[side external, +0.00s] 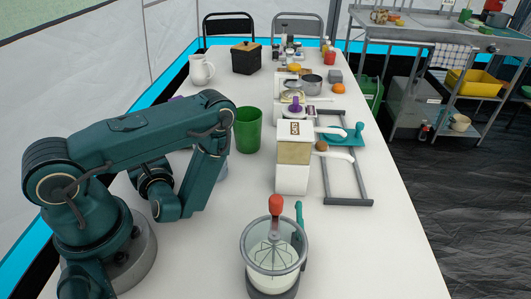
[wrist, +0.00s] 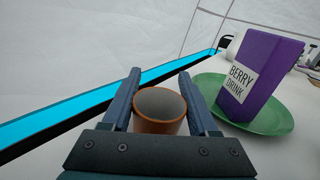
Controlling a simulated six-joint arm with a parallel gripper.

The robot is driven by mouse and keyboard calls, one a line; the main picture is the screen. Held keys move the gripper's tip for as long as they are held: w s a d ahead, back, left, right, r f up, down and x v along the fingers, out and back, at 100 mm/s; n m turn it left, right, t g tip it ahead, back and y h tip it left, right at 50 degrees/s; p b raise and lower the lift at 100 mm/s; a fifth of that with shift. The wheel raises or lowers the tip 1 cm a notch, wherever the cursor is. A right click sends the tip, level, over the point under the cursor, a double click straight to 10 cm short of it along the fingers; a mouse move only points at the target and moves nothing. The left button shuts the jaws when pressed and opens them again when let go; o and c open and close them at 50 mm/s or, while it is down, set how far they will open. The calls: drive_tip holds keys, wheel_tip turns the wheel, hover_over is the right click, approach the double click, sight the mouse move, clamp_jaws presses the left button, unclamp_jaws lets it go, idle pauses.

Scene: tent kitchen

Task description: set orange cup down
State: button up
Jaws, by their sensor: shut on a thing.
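The orange cup (wrist: 158,112) is upright between the two fingers of my gripper (wrist: 160,95) in the wrist view. The fingers are shut on its sides, and I look down into its grey inside. Its lower part is hidden behind the gripper body, so I cannot tell whether its base touches the table. In the side external view the cup and my gripper are hidden behind my arm.
A purple berry drink carton (wrist: 262,72) stands on a green plate (wrist: 207,90) just right of my gripper. The front right of the table is clear.

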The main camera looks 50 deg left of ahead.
drive_tip(key=shift+f, duration=0.15)
drive_tip(key=o, duration=1.3)
drive_tip(key=shift+o, duration=0.2)
drive_tip(key=shift+d, duration=0.95)
drive_tip(key=d, duration=0.5)
drive_tip(key=shift+s+d, duration=0.4)
wheel_tip(320, 180, up, 8)
drive_tip(key=shift+a+f, duration=0.15)
drive_tip(key=shift+o, duration=0.4)
